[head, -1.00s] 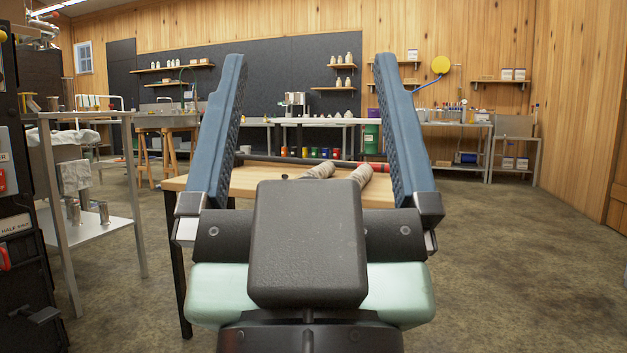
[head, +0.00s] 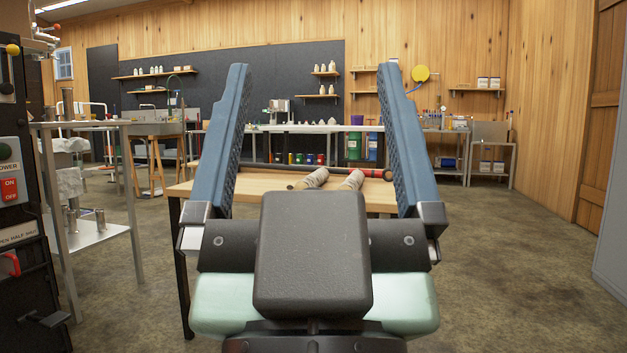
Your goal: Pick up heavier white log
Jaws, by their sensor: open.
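Two whitish, bark-covered logs lie on the wooden table ahead: a left log (head: 312,179) and a right log (head: 352,181). Their near ends are hidden behind my gripper's body, and I cannot tell by sight which is heavier. My gripper (head: 314,75) is open and empty in front of the camera. In the picture its blue fingers stand to either side of both logs, which appear beyond and between them, apart from the fingers. The wooden table (head: 262,186) is partly hidden by the gripper.
A dark rod with a red section (head: 345,171) lies along the table's back. A metal shelf stand (head: 95,235) and a black control panel (head: 20,215) stand close at left. Open floor (head: 500,260) lies at right. A long bench with colored cans (head: 308,158) stands at the back.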

